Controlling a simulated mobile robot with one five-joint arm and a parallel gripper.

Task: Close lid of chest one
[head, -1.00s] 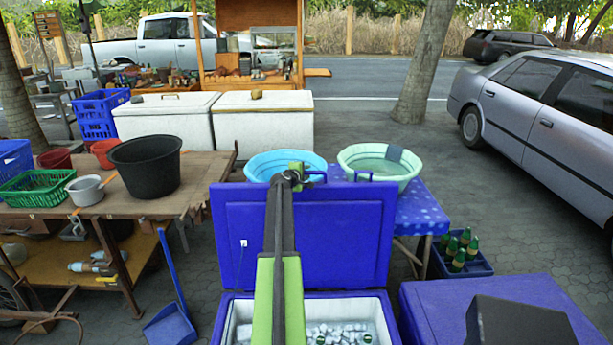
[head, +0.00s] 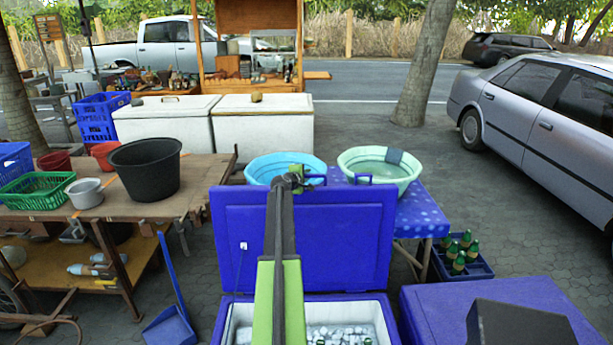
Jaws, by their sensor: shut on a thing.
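A blue chest (head: 217,322) stands low in the middle of the head view, with a white inner wall and ice and bottle tops inside. Its blue lid (head: 345,240) stands upright at the back, wide open. My arm reaches forward over the chest. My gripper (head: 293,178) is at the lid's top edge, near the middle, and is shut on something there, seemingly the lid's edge. The arm hides part of the lid and the fingertips are small and partly hidden.
A second blue chest (head: 500,300) with a shut lid stands at the right. A wooden table (head: 120,200) with a black tub (head: 146,168) is at the left. Behind the lid are a blue basin (head: 270,165) and a green basin (head: 365,170). A bottle crate (head: 462,264) sits on the ground.

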